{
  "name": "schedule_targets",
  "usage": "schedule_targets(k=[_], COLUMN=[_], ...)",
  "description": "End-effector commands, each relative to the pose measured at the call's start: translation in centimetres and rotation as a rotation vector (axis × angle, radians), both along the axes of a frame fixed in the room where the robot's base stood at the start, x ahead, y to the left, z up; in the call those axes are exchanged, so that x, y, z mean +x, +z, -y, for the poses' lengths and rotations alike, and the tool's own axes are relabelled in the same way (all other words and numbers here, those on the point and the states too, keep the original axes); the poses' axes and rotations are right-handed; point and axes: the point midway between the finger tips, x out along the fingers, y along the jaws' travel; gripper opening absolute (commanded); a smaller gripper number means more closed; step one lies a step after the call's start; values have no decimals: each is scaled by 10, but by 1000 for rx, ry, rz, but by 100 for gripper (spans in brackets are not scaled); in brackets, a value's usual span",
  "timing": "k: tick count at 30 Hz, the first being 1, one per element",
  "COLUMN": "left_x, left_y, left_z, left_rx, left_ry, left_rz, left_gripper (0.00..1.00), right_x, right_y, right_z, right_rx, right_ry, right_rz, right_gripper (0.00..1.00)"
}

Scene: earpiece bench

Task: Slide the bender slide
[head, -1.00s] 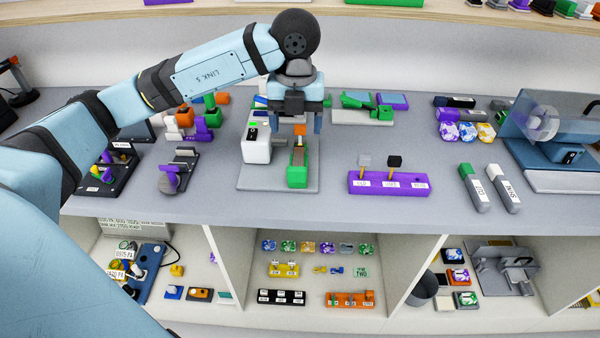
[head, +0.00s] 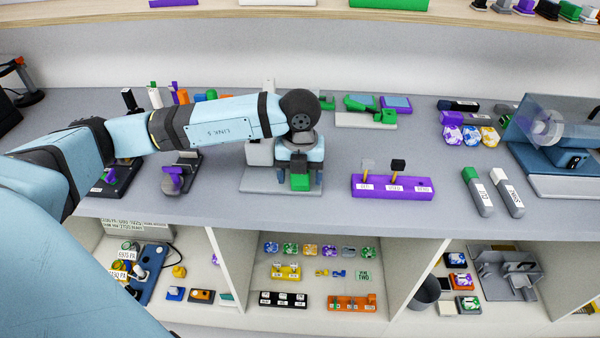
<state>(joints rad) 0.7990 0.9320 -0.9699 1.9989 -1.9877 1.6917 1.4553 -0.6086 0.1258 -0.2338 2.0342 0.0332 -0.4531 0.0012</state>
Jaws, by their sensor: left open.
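The bender stands on a grey base plate (head: 262,183) near the bench's front edge. Its pale housing (head: 260,152) shows at the left, partly covered by my arm. The green front block of the slide (head: 300,182) shows below my gripper; the rest of the slide is hidden under the wrist. My left gripper (head: 300,178) points down and is open, with one finger on each side of the green block. Whether the fingers touch it I cannot tell. My right gripper is not in view.
A purple holder (head: 393,188) with labelled slots stands to the right of the bender. A purple and grey device (head: 180,175) stands to the left. A green hinged tool (head: 366,110) lies behind. The bench between the bender and purple holder is clear.

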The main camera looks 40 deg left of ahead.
Motion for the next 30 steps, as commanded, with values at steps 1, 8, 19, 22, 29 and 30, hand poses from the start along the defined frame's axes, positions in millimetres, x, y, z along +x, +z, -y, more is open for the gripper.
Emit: schedule_targets(k=[1,8,19,22,29,30], left_x=[0,0,26,39,46,46], left_y=[0,0,-2,-2,1,1], left_z=[0,0,-16,-24,-28,-28], left_rx=[0,0,2,1,1,1], left_ry=[0,0,3,3,0,0], left_rz=[0,0,3,0,0,0], left_gripper=[72,31,4,4,4,4], right_x=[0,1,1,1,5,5], right_y=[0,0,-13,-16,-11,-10], right_z=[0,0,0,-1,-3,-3], right_rx=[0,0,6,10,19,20], right_ry=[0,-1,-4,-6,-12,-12], right_rz=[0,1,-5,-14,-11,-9], right_gripper=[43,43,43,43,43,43])
